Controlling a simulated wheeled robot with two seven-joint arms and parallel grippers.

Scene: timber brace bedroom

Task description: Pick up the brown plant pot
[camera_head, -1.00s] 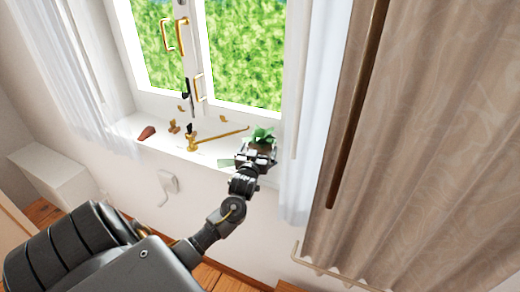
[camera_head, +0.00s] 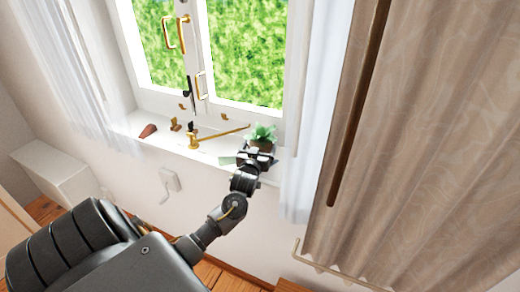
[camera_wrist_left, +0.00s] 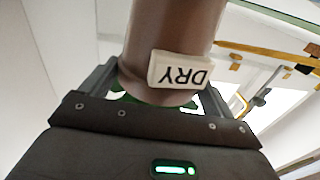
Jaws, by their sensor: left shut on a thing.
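The brown plant pot (camera_head: 264,146) with a green leafy plant (camera_head: 261,132) is at the right end of the white window sill. My left gripper (camera_head: 254,157) is shut on it from the near side. In the left wrist view the pot (camera_wrist_left: 172,35) fills the space between the two fingers and bears a pale label (camera_wrist_left: 180,71) reading "DRY", upside down. Whether the pot touches the sill is hidden behind the gripper. My right gripper is not in view.
A gold window stay (camera_head: 220,134) lies just left of the pot. A dark red wedge-like object (camera_head: 148,131) and small brass pieces are further left on the sill (camera_head: 165,143). A white sheer curtain (camera_head: 305,150) hangs close on the right.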

